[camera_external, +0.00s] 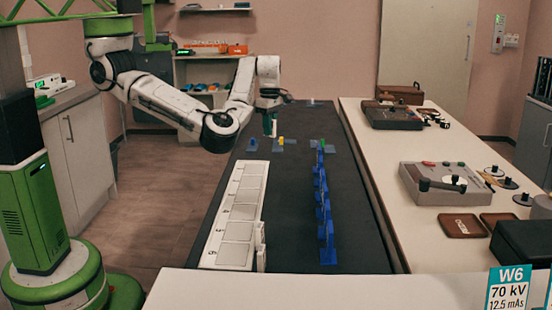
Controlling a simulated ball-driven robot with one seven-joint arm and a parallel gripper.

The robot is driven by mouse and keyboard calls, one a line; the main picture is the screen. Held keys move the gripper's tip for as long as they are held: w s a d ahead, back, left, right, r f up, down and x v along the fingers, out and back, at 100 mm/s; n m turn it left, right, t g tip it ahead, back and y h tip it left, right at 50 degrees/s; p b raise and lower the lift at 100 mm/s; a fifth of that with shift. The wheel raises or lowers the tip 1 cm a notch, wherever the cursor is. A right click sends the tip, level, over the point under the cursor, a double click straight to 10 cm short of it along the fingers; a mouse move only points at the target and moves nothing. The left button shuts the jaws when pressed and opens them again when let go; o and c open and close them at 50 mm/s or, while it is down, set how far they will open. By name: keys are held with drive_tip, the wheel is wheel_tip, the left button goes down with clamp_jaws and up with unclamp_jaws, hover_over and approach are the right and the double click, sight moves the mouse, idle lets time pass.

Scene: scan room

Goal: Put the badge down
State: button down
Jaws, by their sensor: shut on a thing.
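My gripper (271,126) points down over the far part of the dark table (290,215), shut on the badge. The badge is too small and too much covered by the fingers to make out clearly. A white board (234,215) with numbered square fields lies along the table's left side, nearer the camera than my gripper. Small blue stands with a blue piece (252,143), a yellow piece (281,141) and a green-topped piece (322,142) are near the gripper.
A row of upright blue holders (326,220) runs along the dark table, right of the board. The strip between them is clear. The pale counter (415,225) on the right carries a grey device (445,182), a brown tray (462,226) and other equipment.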

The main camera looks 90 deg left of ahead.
drive_tip(key=s+a+f+n+b, duration=0.1)
drive_tip(key=s+a+n+b, duration=0.1)
drive_tip(key=s+a, duration=0.35)
drive_tip(key=b, duration=0.3)
hover_over(292, 162)
drive_tip(key=f, duration=0.8)
drive_tip(key=shift+s+d+f, duration=0.15)
drive_tip(key=shift+s+f, duration=0.25)
drive_tip(key=shift+w+f, duration=0.45)
drive_tip(key=shift+f, duration=1.6)
drive_tip(key=shift+f, duration=0.15)
drive_tip(key=c, duration=1.1)
unclamp_jaws()
drive_tip(key=shift+o, duration=0.2)
